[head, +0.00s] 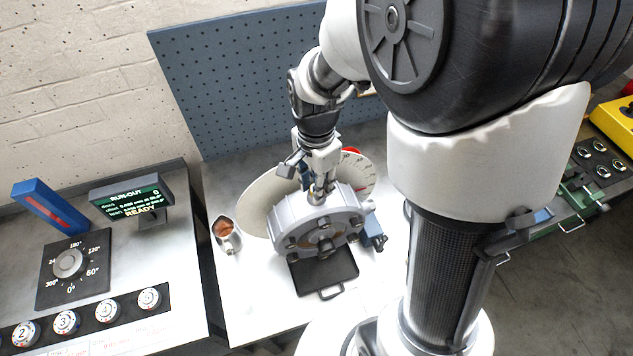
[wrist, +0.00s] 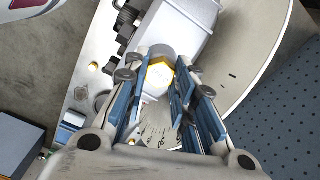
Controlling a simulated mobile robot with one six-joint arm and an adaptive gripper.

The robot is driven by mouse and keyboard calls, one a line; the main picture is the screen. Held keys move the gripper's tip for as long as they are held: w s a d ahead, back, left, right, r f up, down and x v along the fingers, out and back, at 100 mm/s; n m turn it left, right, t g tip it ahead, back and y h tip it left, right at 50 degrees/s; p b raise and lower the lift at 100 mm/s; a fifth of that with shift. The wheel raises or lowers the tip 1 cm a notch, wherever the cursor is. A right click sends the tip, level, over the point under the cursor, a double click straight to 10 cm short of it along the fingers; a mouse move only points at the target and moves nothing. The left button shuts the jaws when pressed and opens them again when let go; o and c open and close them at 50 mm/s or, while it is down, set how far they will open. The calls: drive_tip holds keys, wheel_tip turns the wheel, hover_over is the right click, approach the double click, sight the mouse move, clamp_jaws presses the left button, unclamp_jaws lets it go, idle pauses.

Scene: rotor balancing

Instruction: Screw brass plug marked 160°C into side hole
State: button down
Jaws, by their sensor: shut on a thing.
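The brass plug (wrist: 157,80) shows in the wrist view as a yellow rim around a pale face. My gripper (wrist: 160,72) is shut on it, with the blue-padded fingers on either side. Its marking is not readable. In the head view my gripper (head: 318,188) points down at the top edge of the grey round rotor housing (head: 289,224). The plug is mostly hidden there by the fingers. I cannot tell whether it touches a hole or how deep it sits.
A large pale graduated disc (head: 258,197) stands behind the housing. A black tray (head: 327,272) lies in front and a metal cup (head: 227,240) stands to the left. A run-out display (head: 133,195) reads READY. A dial panel (head: 75,271) sits on the left bench.

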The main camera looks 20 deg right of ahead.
drive_tip(key=m, duration=0.4)
drive_tip(key=shift+m, duration=0.4)
drive_tip(key=c, duration=1.2)
unclamp_jaws()
drive_tip(key=shift+c, duration=0.2)
drive_tip(key=shift+c, duration=0.9)
drive_tip(key=shift+r, duration=0.1)
wheel_tip(320, 180, up, 6)
drive_tip(key=p, duration=0.4)
drive_tip(key=shift+p, duration=0.35)
